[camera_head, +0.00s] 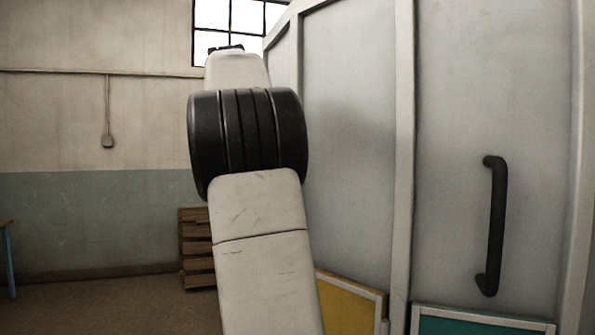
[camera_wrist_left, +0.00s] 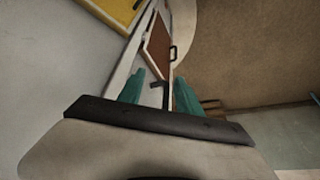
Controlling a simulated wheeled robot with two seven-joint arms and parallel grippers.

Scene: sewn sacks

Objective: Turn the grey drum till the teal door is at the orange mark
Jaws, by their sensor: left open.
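The grey drum (camera_head: 350,130) fills the right half of the head view, with pale upright ribs. The teal door (camera_head: 482,322) shows only its top edge at the bottom right, below a black upright handle (camera_head: 495,225). My left arm reaches up in front of the drum, its far end largely hidden behind its own links. In the left wrist view my left gripper (camera_wrist_left: 160,92) is open, with teal fingers apart. A dark bar (camera_wrist_left: 157,84) shows between them; I cannot tell whether they touch it. I see no orange mark. My right gripper is out of view.
A yellow door (camera_head: 350,300) is left of the teal one; it also shows in the left wrist view (camera_wrist_left: 118,8). A red-brown door (camera_wrist_left: 158,42) lies beyond the fingers. Wooden slatted pallets or crates (camera_head: 197,250) stand by the wall.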

